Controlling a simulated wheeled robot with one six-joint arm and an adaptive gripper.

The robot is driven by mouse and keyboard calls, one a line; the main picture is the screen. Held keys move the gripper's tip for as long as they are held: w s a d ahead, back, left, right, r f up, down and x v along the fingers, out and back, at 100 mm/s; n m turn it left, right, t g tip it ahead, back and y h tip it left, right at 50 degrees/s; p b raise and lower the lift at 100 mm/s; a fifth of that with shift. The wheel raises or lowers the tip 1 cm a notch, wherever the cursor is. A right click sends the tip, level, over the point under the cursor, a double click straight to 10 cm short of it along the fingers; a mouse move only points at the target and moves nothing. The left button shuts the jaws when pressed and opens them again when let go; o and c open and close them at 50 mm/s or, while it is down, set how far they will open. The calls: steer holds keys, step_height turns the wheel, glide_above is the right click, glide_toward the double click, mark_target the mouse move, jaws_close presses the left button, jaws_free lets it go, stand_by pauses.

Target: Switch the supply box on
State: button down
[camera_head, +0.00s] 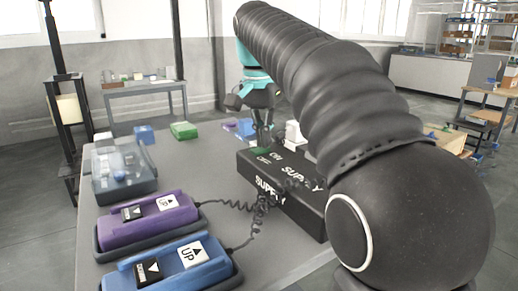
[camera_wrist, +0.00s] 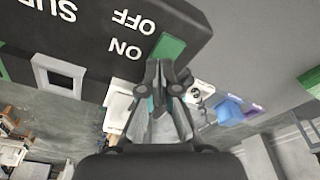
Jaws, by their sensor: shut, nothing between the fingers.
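The supply box (camera_head: 252,170) is a long black box with white SUPPLY lettering, on the grey table. It also fills the upper part of the wrist view (camera_wrist: 80,30). Its top carries ON and OFF labels beside a green switch (camera_wrist: 172,47), which shows in the head view (camera_head: 260,150) as a small green patch. My gripper (camera_wrist: 160,68) is shut and empty. Its fingertips overlap the lower end of the green switch near ON; I cannot tell whether they touch. In the head view my gripper (camera_head: 264,142) points down over the far end of the box.
A purple control box (camera_head: 125,231) and a blue control box (camera_head: 172,272), with UP buttons and coiled cables, lie at the front left. A clear-lidded grey case (camera_head: 120,183) and a green block (camera_head: 184,130) are behind them. Bare table (camera_head: 205,180) lies between.

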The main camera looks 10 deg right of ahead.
steer(key=shift+f, duration=0.15)
step_height(320, 180, up, 3)
steer(key=p, duration=0.2)
steer(key=shift+f+p, duration=0.15)
steer(key=shift+p, duration=0.25)
steer(key=shift+r, duration=2.2)
